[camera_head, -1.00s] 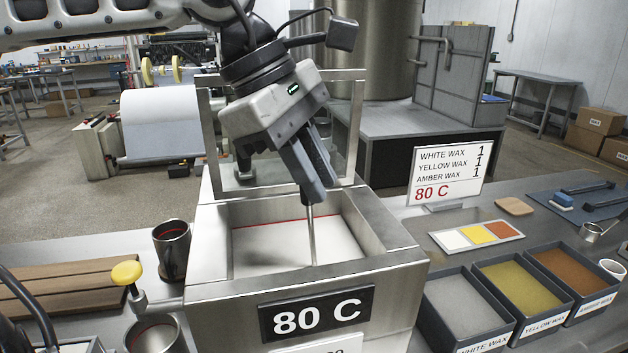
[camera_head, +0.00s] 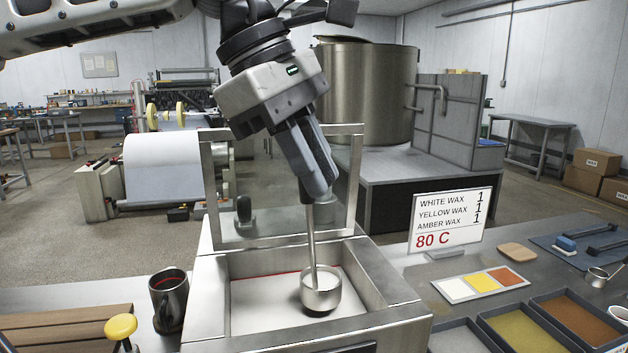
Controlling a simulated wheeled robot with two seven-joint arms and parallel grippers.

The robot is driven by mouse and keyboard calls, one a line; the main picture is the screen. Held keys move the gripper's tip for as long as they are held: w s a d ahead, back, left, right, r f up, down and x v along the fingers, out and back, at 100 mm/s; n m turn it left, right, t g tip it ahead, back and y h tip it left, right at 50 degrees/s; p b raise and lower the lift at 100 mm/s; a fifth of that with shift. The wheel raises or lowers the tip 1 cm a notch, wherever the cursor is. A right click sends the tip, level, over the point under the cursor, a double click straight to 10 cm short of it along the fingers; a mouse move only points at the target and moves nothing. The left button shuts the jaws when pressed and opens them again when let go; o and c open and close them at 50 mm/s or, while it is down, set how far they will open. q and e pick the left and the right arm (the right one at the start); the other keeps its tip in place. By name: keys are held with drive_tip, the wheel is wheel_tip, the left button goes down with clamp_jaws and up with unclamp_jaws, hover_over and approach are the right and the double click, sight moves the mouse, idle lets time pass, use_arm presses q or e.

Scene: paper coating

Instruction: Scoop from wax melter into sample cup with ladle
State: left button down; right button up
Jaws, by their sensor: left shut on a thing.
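My left gripper (camera_head: 322,186) is shut on the upper end of the ladle (camera_head: 312,234), which hangs nearly upright. The ladle's round metal bowl (camera_head: 321,298) shows over the pale wax in the wax melter (camera_head: 214,300). The bowl appears to hold pale wax, and I cannot tell whether its underside touches the surface. A small white cup (camera_head: 619,313) stands at the right edge. My right gripper is not in view.
The melter's raised frame (camera_head: 213,190) stands behind its basin. A yellow knob (camera_head: 121,327) is at the front left. Wax trays (camera_head: 520,328), a colour card (camera_head: 483,285) and a sign (camera_head: 452,221) are to the right. Wooden boards (camera_head: 65,325) lie at the left.

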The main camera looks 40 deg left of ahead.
use_arm(q)
wheel_tip(320, 180, up, 7)
drive_tip(key=shift+r, duration=0.15)
idle(0.7)
idle(1.2)
